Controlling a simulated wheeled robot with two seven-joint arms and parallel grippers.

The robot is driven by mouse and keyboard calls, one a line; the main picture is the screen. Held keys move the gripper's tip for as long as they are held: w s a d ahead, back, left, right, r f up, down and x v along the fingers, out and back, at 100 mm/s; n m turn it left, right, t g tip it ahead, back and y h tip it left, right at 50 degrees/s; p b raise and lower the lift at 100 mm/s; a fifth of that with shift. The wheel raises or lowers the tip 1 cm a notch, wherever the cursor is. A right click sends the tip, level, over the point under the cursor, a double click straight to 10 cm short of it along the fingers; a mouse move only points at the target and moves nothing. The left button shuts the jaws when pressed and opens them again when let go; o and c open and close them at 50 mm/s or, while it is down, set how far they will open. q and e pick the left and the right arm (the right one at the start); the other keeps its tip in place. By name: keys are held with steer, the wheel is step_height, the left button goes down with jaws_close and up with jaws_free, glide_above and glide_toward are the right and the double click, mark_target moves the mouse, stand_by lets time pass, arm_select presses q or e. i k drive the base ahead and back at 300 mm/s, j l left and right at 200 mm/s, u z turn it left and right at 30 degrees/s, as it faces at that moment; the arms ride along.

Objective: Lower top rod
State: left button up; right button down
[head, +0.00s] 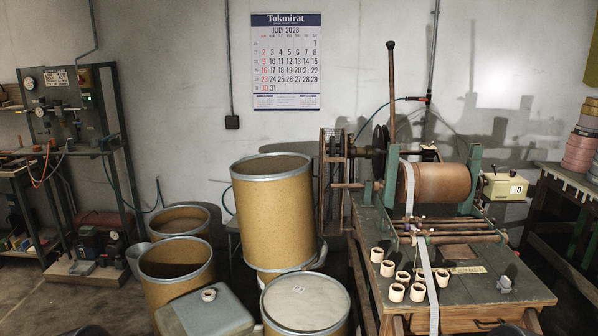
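The winding machine stands on a green-topped table (510,289) at the right. A brown drum (442,183) sits between green uprights. A tall thin rod (391,95) with a dark knob stands upright at the drum's left end. Lower in front, horizontal rods (458,234) run across a frame, one close above another. A pale tape (409,188) hangs at the drum's left side, and a pale strip (430,285) runs from the rods over the table's front edge. I cannot tell which rod is the top rod. Neither gripper can be made out in the head view.
Several small cream rolls (396,292) lie on the table left of and beside the strip. A cream counter box (503,187) is right of the drum. Tan barrels (273,215) crowd the floor left of the table. Dark rounded shapes show at the bottom edge.

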mark_target(390, 45)
steer(key=i+j+u, duration=0.15)
steer(key=i, duration=2.15)
